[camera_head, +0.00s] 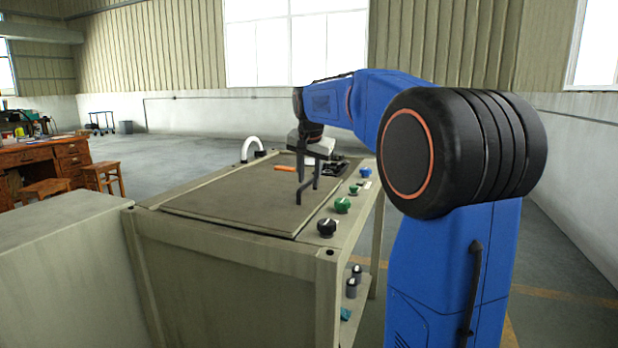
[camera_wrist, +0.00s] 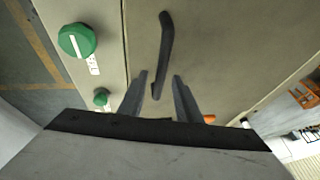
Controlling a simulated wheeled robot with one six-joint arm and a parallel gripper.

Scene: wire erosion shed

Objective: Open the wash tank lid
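The wash tank (camera_head: 230,285) is a beige cabinet with a flat grey-brown lid (camera_head: 235,205) lying closed on its top. A dark bar handle (camera_head: 299,195) stands on the lid near its right edge; it also shows in the wrist view (camera_wrist: 166,45). My gripper (camera_head: 309,178) points down above the lid at the handle. In the wrist view my gripper's two fingers (camera_wrist: 159,88) are apart, with the near end of the handle showing between them. I cannot tell whether either finger touches the handle.
A black knob (camera_head: 326,227), a green knob (camera_head: 342,205) and a blue knob (camera_head: 365,172) line the tank's right rim. A white curved pipe (camera_head: 252,146) and an orange item (camera_head: 285,168) are at the back. A wooden desk (camera_head: 40,158) and stools stand far left.

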